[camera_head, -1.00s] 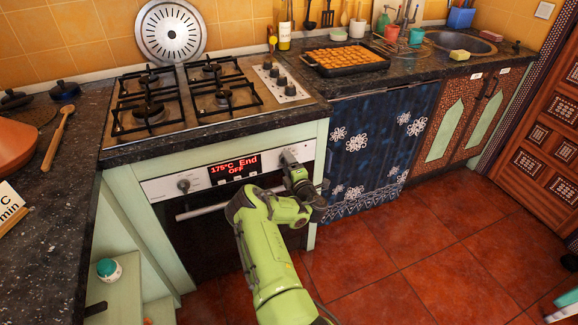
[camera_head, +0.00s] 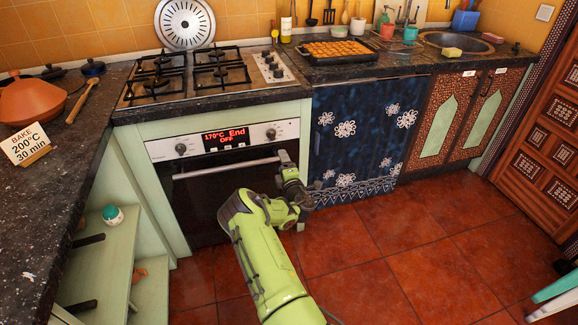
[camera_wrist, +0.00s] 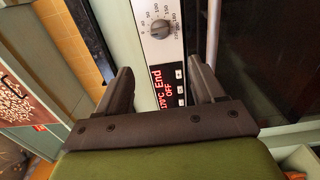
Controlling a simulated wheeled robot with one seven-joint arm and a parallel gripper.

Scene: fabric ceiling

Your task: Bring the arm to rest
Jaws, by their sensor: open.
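My gripper (camera_head: 285,165) is in front of the oven's right side, lower than the control panel (camera_head: 222,139). In the wrist view my gripper (camera_wrist: 160,75) has its two dark fingers apart with nothing between them. The oven's right knob (camera_head: 271,134) is clear of the fingers. It also shows in the wrist view (camera_wrist: 160,29), beyond the fingertips. The red display (camera_head: 226,139) reads 170°C, End, Off. My green arm is bent and extends from the bottom of the head view toward the oven.
The oven handle (camera_head: 225,168) is close to my gripper. A blue patterned curtain (camera_head: 365,140) hangs to the right. A card reading bake 200°C, 30 min (camera_head: 28,142) stands on the left counter. An open shelf (camera_head: 125,250) is at left. The red tiled floor (camera_head: 400,250) is mostly clear.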

